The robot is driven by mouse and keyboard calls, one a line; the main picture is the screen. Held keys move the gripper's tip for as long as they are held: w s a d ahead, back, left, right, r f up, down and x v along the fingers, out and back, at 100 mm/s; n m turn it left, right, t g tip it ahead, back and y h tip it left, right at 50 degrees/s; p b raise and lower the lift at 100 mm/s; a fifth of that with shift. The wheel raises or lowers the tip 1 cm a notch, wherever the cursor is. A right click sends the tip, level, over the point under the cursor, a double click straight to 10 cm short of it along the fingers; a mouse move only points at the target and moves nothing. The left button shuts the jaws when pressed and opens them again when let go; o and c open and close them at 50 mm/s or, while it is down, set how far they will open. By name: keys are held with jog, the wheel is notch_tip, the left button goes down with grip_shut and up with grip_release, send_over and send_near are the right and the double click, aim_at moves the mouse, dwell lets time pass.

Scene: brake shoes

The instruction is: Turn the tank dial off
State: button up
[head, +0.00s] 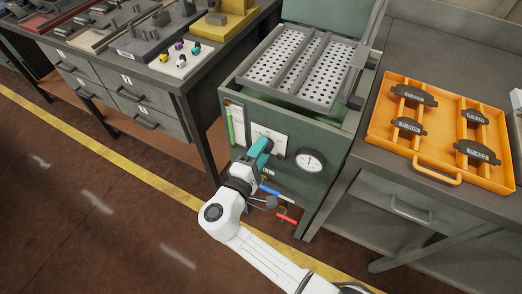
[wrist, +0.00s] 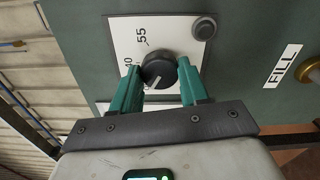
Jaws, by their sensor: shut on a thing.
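The tank (head: 305,185) is a dark green cabinet in the middle of the head view. Its dial (wrist: 158,72) is a round black knob with a pale pointer mark, set on a white plate (wrist: 125,35) with the numbers 55 and 40 showing. The pointer slants toward the lower left in the wrist view. My gripper (wrist: 160,80) has teal fingers, one on each side of the dial, and is shut on it. In the head view my gripper (head: 260,152) reaches the tank's front and hides the dial. The lower part of the plate is hidden behind the fingers.
A round gauge (head: 310,160) sits right of the plate. Blue and red handles (head: 287,218) stick out below. A FILL label (wrist: 283,66) and a brass fitting (wrist: 308,70) are beside the plate. An orange tray (head: 440,165) of brake shoes lies on the right bench.

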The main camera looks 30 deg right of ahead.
jog(key=shift+f, duration=0.1)
jog(key=o, duration=1.1)
jog(key=shift+c, duration=0.2)
jog(key=v, duration=1.1)
jog(key=shift+b, duration=0.45)
jog(key=shift+w, duration=0.1)
